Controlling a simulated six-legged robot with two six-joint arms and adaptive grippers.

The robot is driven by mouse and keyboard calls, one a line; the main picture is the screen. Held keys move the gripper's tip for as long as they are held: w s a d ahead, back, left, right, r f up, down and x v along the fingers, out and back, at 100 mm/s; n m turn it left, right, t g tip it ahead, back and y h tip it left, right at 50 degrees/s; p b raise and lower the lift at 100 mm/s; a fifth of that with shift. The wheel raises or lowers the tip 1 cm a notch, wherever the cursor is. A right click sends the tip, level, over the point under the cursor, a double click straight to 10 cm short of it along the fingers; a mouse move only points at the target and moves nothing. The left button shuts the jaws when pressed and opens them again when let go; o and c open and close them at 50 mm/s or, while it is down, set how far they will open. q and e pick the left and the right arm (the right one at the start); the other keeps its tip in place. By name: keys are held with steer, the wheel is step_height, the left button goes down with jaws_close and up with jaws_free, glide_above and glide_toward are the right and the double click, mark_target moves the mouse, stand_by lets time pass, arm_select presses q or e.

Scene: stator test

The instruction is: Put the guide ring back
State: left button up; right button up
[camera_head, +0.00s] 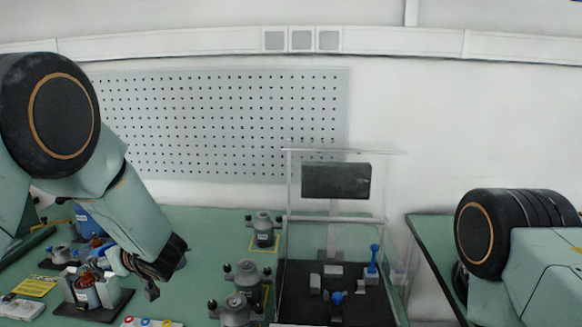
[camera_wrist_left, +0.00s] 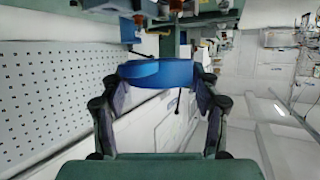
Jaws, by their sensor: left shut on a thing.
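My left gripper (camera_head: 135,272) reaches down from the left over the bench, beside a stator with copper windings (camera_head: 86,292) in a grey fixture. In the left wrist view my left gripper (camera_wrist_left: 158,82) is shut on a blue ring (camera_wrist_left: 157,73), one finger at each side. I take this to be the guide ring. The ring is not clearly made out between the fingers in the head view. My right gripper is outside both views; only part of the right arm shows.
A clear-walled test enclosure (camera_head: 335,224) with a dark base and blue-knobbed parts stands right of centre. Several grey motor-like units (camera_head: 238,308) stand left of it. Small coloured rings (camera_head: 146,322) lie at the front edge. A pegboard (camera_head: 220,120) hangs behind.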

arm_select(q)
steer(key=s+d+f+m+t+h+b, duration=0.1)
steer(key=d+f+m+t+h, duration=0.1)
steer(key=f+m+h, duration=0.1)
steer(key=s+d+f+m+t+h+b, duration=0.1)
steer(key=d+f+m+t+h, duration=0.1)
steer(key=m+h, duration=0.4)
steer(key=s+d+f+m+t+h+b, duration=0.2)
steer(key=d+f+m+h, duration=0.2)
steer(key=h, duration=0.1)
steer(key=shift+f+m, duration=0.2)
steer(key=shift+m, duration=0.2)
steer(key=s+d+m+g+h+b, duration=0.2)
steer(key=s+d+m+g+h, duration=0.3)
steer(key=s+d+m+h, duration=0.3)
steer(key=shift+s+d+f+m, duration=0.4)
steer(key=shift+s+d, duration=1.75)
steer(key=shift+s, duration=1)
